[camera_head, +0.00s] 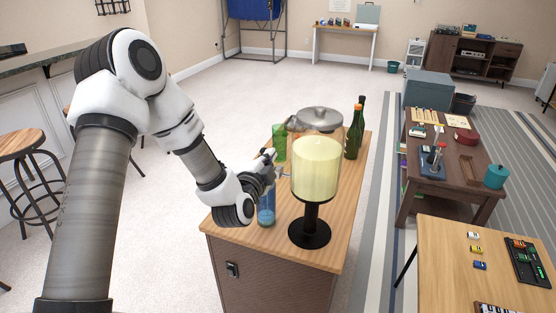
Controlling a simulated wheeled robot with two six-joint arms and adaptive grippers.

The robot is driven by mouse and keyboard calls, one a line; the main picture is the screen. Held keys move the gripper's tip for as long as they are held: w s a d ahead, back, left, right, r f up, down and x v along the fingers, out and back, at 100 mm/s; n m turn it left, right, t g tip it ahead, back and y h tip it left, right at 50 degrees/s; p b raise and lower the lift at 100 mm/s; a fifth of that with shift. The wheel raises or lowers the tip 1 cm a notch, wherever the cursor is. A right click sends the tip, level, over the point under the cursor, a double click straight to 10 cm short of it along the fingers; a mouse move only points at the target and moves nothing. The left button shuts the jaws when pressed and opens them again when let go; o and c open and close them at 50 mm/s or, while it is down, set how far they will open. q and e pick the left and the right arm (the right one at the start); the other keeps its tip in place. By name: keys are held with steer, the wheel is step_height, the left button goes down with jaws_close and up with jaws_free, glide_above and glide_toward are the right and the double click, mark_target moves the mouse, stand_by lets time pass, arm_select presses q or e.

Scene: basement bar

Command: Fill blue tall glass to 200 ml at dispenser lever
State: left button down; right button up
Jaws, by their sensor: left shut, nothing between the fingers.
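The drink dispenser (315,172), a clear tank of pale yellow liquid on a black stem and round base, stands on the wooden cabinet top (338,215). The blue tall glass (266,210) stands upright on the same top, left of the dispenser's stem. My left gripper (271,161) is shut and empty, beside the left side of the tank and above the blue glass. It hides the upper part of the glass and the lever area, so I cannot tell whether it touches the lever. The liquid level in the glass is unclear. My right gripper is not in view.
A green glass (279,142) stands behind my gripper. A grey metal lid or pot (319,118) is behind the tank, and dark green bottles (353,135) stand at the back right. A stool (22,145) is at the left; a game table (440,240) is at the right.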

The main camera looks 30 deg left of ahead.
arm_select(q)
steer(key=shift+s+a+n, duration=0.2)
steer(key=shift+a+n, duration=0.55)
steer(key=shift+n, duration=0.35)
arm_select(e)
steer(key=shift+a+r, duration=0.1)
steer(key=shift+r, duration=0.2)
arm_select(q)
steer(key=shift+a+f, duration=0.1)
steer(key=shift+a, duration=0.05)
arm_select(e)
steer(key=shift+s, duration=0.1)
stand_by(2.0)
